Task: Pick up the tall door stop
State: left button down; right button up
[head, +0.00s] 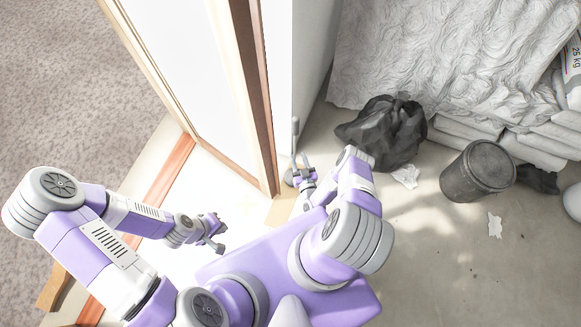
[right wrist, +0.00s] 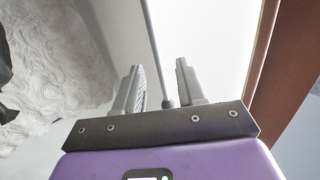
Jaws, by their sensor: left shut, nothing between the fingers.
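The tall door stop (head: 295,136) stands upright on the floor by the end of the wall and the door frame. It has a thin grey post, and its base is partly hidden by my right gripper. My right gripper (head: 302,170) is at the lower part of the post. In the right wrist view the right gripper (right wrist: 158,72) has its fingers apart, and the door stop's post (right wrist: 153,45) shows in the gap between them. I cannot tell whether a finger touches it. My left gripper (head: 214,236) is shut and empty, low at the left, well away from the door stop.
A wooden door frame (head: 255,100) and a white wall end (head: 290,60) stand close beside the door stop. A black bag (head: 385,130), crumpled paper (head: 406,176) and a dark bin (head: 477,172) are to the right. Stacked sacks line the back. The floor at lower right is mostly clear.

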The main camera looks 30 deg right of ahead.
aim_at(295, 145)
jog(key=b+x, duration=0.1)
jog(key=x, duration=0.3)
jog(key=b+x, duration=0.1)
jog(key=x, duration=0.1)
jog(key=shift+w+d+r+b, duration=0.2)
jog(key=shift+d+r+b, duration=0.05)
jog(key=shift+d+b, duration=0.1)
jog(key=shift+w, duration=0.4)
jog(key=shift+r, duration=0.1)
grip_shut()
dwell(0.6)
jog(key=shift+r, duration=0.15)
